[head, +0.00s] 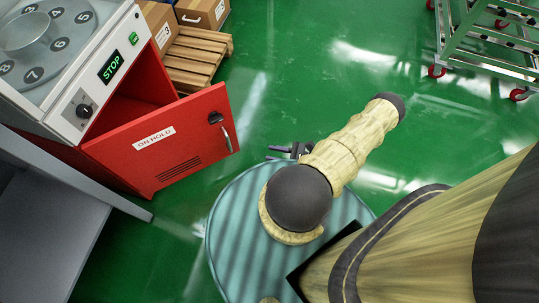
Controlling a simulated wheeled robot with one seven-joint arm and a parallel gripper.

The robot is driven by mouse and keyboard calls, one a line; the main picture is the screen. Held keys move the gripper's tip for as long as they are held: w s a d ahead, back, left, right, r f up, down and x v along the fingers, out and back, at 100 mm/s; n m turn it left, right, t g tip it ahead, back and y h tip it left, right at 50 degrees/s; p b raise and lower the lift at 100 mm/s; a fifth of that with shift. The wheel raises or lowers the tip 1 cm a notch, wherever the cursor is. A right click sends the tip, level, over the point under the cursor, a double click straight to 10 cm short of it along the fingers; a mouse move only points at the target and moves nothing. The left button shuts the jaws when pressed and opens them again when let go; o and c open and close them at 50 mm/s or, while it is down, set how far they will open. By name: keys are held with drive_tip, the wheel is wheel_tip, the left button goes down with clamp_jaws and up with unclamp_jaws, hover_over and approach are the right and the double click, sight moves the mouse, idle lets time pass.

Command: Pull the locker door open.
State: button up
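The red locker door (185,146), with an "ON HOLD" label, a vent and a handle (226,138) near its right edge, stands swung out from the red locker (137,100) under the machine. A dark red gap shows behind the door into the locker. My gripper (270,153) is right of the door, beyond its handle and apart from it. Its two dark fingers point left with a small gap between them, and nothing shows in it. My arm hides part of the gripper's body.
A machine with a numbered dial (35,58) and a STOP display (110,67) tops the locker. A wooden pallet (198,62) with boxes (203,12) stands behind. Green floor (300,75) between is clear.

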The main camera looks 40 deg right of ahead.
drive_tip(key=shift+r+g, duration=0.25)
drive_tip(key=shift+g, duration=0.05)
clamp_jaws()
drive_tip(key=w+a+r+n+g+h, duration=0.1)
drive_tip(key=a+r+n+g+h, duration=0.2)
drive_tip(key=r+n, duration=0.6)
drive_tip(key=w+a+r+n+g+h+p, duration=0.1)
drive_tip(key=a+r+n+g+h, duration=0.3)
drive_tip(key=r+n, duration=0.5)
drive_tip(key=w+a+r+n+g+h+p, duration=0.1)
drive_tip(key=a+r+n, duration=0.6)
drive_tip(key=r, duration=1.3)
drive_tip(key=w+n+g+h, duration=0.1)
drive_tip(key=n+g+h, duration=0.1)
drive_tip(key=n+h, duration=0.1)
drive_tip(key=shift+w+a+r+g+h, duration=0.15)
drive_tip(key=shift+r+g+h, duration=0.15)
drive_tip(key=shift+r, duration=0.05)
drive_tip(key=shift+w, duration=0.1)
